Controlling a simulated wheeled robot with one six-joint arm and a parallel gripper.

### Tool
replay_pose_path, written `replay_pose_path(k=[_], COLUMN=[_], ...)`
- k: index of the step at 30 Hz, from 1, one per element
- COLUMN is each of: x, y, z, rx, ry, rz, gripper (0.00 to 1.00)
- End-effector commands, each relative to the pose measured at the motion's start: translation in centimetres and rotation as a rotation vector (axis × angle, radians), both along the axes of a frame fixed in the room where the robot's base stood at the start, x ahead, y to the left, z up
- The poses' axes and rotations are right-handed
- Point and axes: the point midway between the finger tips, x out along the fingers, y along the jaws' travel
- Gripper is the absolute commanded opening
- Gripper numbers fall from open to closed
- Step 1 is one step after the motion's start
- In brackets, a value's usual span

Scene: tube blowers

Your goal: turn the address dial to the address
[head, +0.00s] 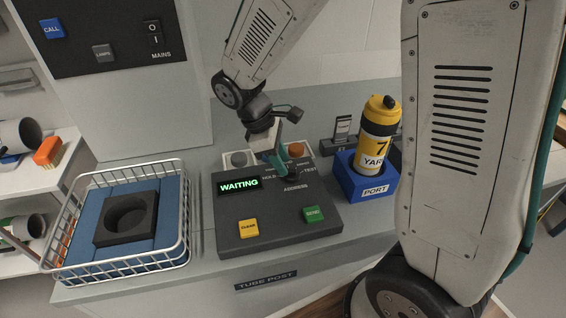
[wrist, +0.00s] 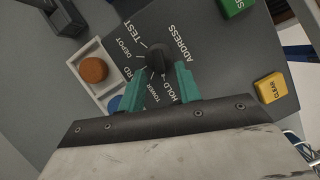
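The address dial is a black knob (wrist: 156,57) on a dark grey panel, ringed by the labels TEST, DEPOT, a partly hidden one ending in RD, TOWER and HOLD. Its exact pointing direction is hard to make out. My gripper (wrist: 162,72) has its teal fingers apart, tips at either side of the knob's near part; I cannot tell whether they touch it. In the head view my gripper (head: 281,170) reaches down to the panel (head: 275,212) and mostly hides the dial. A yellow and black carrier (head: 376,135) reads 7 and YARD.
A yellow CLEAR button (head: 248,228) and green SEND button (head: 312,214) sit in front. The carrier stands in a blue PORT holder (head: 367,187) at right. A wire basket (head: 62,268) with a dark foam block (head: 109,233) is at left.

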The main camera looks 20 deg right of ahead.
Motion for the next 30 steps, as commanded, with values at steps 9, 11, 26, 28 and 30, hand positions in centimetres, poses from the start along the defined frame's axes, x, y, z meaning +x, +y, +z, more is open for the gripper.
replay_pose_path(k=[9,11,26,28,30], x=[-0.30,-0.30,-0.26,-0.23,-0.19], y=[-0.52,-0.52,-0.53,-0.56,-0.59], z=[-1.37,-1.36,-1.34,-1.34,-1.35], rx=[0.002,0.002,0.001,0.001,0.000], ry=[-0.001,-0.001,-0.001,-0.001,0.000], rz=[-0.001,-0.001,-0.014,-0.031,-0.056], gripper=[0.34,0.34,0.00,0.00,0.00])
